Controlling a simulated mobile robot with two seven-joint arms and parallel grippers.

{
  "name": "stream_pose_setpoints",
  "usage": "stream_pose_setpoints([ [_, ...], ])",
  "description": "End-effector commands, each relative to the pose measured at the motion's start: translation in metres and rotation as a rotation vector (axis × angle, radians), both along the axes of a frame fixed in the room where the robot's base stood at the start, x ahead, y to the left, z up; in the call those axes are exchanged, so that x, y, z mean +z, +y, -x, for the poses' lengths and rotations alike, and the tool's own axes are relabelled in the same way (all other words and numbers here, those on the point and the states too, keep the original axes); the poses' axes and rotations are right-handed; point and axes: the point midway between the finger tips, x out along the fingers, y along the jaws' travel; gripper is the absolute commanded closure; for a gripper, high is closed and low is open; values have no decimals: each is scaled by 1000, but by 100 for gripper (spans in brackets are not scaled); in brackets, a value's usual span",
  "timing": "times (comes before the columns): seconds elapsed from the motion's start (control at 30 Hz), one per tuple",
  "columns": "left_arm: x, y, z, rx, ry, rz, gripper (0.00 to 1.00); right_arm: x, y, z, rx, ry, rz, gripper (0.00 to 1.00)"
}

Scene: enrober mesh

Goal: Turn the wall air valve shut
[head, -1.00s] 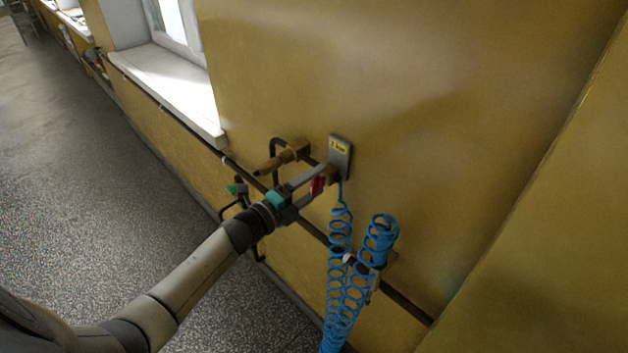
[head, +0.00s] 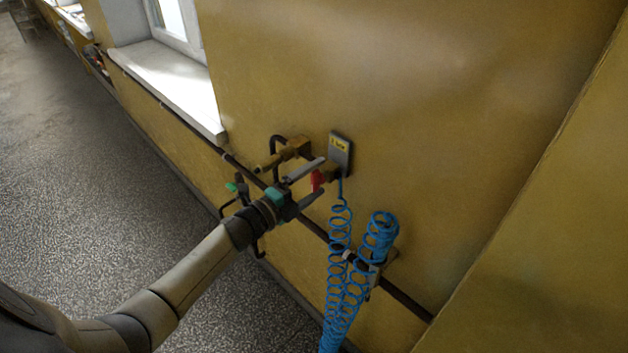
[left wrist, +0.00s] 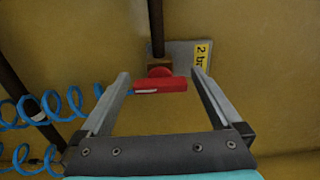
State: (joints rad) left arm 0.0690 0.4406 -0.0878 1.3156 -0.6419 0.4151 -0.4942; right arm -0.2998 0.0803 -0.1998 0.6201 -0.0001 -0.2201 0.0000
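The wall air valve has a red handle (head: 317,180) beside a grey plate (head: 341,153) with a yellow label. In the left wrist view the red handle (left wrist: 160,86) lies crosswise to the dark pipe (left wrist: 157,28) above it. My left gripper (head: 323,176) is at the valve; its fingers stand apart on either side of the handle. The left wrist view shows the open gripper (left wrist: 160,77) too, with the handle's left end close to the left finger. Whether they touch I cannot tell. My right gripper is not in view.
A coiled blue hose (head: 340,270) hangs below the valve, with loops over a bracket at its right. A brass fitting (head: 287,153) sticks out at the left. A green-handled valve (head: 237,187) and a dark pipe (head: 400,297) run along the wall. A window sill (head: 170,88) juts out at upper left.

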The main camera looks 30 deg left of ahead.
Motion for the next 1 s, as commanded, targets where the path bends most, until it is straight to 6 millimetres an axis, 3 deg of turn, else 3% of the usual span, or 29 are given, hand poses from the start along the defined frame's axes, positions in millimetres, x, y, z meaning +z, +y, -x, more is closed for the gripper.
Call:
stream_pose_setpoints([
  [0.37, -1, 2, 7, 0, 1, -3, 0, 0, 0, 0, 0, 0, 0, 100],
  [1.0, -1, 35, 102, 0, 3, -2, 0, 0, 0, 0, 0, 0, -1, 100],
])
